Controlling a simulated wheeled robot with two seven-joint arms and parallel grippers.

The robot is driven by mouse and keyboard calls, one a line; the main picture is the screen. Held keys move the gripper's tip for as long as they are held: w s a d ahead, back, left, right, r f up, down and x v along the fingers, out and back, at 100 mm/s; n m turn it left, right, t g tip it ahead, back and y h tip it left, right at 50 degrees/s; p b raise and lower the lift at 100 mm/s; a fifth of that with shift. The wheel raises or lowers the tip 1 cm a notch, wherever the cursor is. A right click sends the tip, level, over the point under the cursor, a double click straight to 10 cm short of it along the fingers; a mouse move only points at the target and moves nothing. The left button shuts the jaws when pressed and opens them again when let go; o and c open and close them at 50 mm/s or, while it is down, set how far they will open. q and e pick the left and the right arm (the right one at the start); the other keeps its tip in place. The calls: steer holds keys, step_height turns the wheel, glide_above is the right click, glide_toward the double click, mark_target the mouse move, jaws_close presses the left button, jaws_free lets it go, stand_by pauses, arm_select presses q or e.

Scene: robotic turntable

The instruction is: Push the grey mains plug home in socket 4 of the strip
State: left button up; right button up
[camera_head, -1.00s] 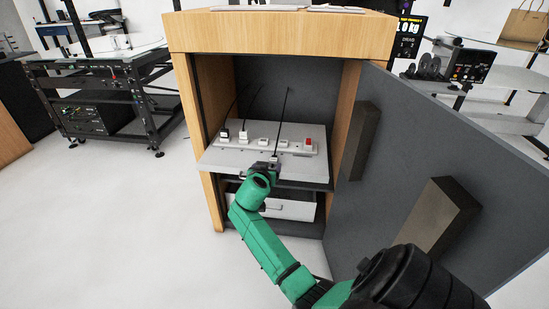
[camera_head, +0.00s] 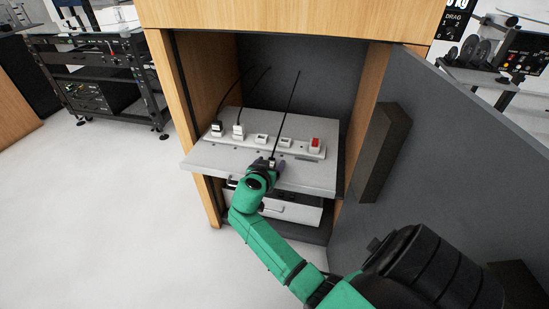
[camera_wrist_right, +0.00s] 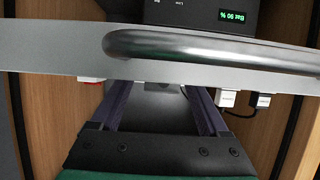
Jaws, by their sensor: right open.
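The white power strip (camera_head: 300,151) lies on a grey pull-out shelf inside the cabinet. My right gripper (camera_head: 268,163) is open at the front of the shelf, just short of the strip. A thin black cable (camera_head: 286,115) runs down to its fingertips. The grey plug is mostly hidden there. In the right wrist view a small grey piece (camera_wrist_right: 160,88), perhaps the plug, shows between the two dark purple fingers. I cannot tell whether the fingers touch it. My left gripper is out of view.
A black plug (camera_head: 217,128) and a white plug (camera_head: 239,131) fill the two left sockets; a red switch (camera_head: 315,142) is at the right end. A drawer unit (camera_head: 295,211) sits below. The open grey door (camera_head: 450,170) flanks the right side.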

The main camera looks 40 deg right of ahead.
steer(key=shift+s+a+r, duration=0.15)
steer(key=shift+a+r, duration=0.05)
steer(key=shift+a, duration=0.15)
jaws_close()
